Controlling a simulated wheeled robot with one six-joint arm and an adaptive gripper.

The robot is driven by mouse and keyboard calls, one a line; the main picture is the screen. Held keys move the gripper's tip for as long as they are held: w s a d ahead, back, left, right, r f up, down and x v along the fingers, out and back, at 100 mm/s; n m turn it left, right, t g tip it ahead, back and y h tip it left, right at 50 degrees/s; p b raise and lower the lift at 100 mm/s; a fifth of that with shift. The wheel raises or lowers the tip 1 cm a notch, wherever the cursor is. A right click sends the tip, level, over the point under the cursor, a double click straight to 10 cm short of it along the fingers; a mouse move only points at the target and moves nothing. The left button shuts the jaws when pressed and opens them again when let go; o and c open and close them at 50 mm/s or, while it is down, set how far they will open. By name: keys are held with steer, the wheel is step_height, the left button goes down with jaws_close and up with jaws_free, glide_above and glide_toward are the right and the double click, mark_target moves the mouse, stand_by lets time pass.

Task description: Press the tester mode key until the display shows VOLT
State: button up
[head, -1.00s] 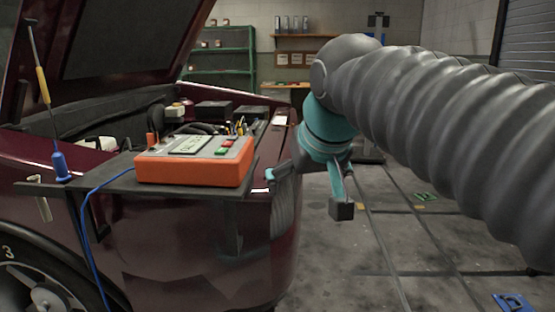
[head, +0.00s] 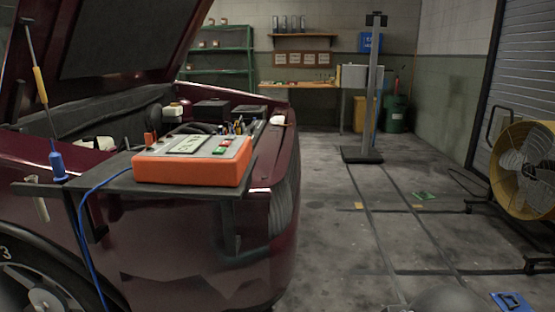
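The tester (head: 195,172) is an orange box with a grey top, lying on a dark shelf board (head: 112,190) at the front of the dark red car. Its pale display (head: 188,145) shows dark characters too small to read for certain. To the right of the display are a green key (head: 220,150) and a red key (head: 227,142). Labels on the keys cannot be read, so I cannot tell which is the mode key. My gripper is out of view and nothing covers the tester. A grey rounded piece of my arm seems to show at the bottom edge.
The car's hood is raised over the engine bay. A blue cable (head: 90,215) runs down from the tester's left side. A blue-handled probe (head: 58,165) stands at the board's left. A yellow fan (head: 525,170) stands at right. The floor right of the car is mostly clear.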

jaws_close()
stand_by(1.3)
